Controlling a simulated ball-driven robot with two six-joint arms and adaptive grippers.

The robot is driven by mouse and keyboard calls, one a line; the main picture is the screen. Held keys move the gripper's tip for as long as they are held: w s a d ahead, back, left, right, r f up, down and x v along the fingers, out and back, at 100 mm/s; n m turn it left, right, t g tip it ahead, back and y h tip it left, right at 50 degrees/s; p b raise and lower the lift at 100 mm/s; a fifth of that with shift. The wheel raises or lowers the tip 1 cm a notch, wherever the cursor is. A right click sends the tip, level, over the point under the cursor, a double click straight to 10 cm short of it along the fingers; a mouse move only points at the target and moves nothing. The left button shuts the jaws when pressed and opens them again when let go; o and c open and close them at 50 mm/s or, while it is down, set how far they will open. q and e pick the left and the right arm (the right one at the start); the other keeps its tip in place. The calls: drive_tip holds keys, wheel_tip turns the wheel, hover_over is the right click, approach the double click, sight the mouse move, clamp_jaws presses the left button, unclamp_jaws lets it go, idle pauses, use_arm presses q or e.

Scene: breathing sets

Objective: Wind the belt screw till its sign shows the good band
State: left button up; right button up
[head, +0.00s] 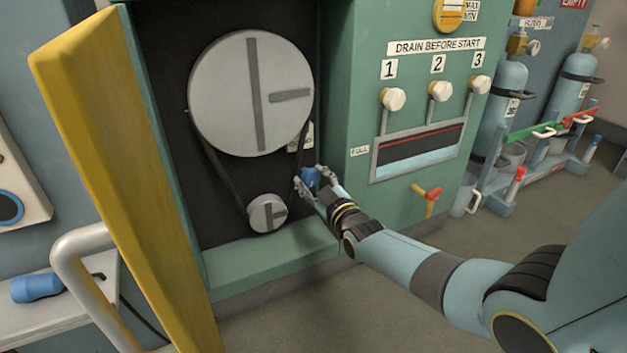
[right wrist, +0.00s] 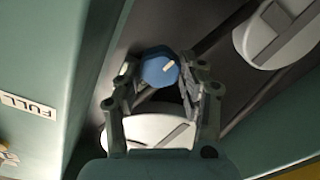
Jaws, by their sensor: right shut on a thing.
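The belt screw has a blue knob (head: 309,177) with a pale mark on its face, low on the right of the dark recess. In the right wrist view the knob (right wrist: 158,66) sits between the fingers. My right gripper (head: 310,186) is shut on the knob. The belt (head: 219,172) runs around a large grey pulley (head: 225,100) and a small pulley (head: 267,213). A small pale sign (head: 303,136) lies just above the knob, partly covered by the belt and pulley; its reading is too small to tell. My left gripper is not in view.
A yellow door (head: 125,170) stands open left of the recess, with a pale rail (head: 75,255) beside it. To the right, a green panel has several white knobs, a gauge window (head: 418,150) and a red-yellow valve handle (head: 430,196). Gas bottles stand farther right.

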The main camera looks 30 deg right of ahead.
drive_tip(key=o, duration=1.2)
drive_tip(key=s, duration=1.2)
drive_tip(key=shift+a, duration=0.4)
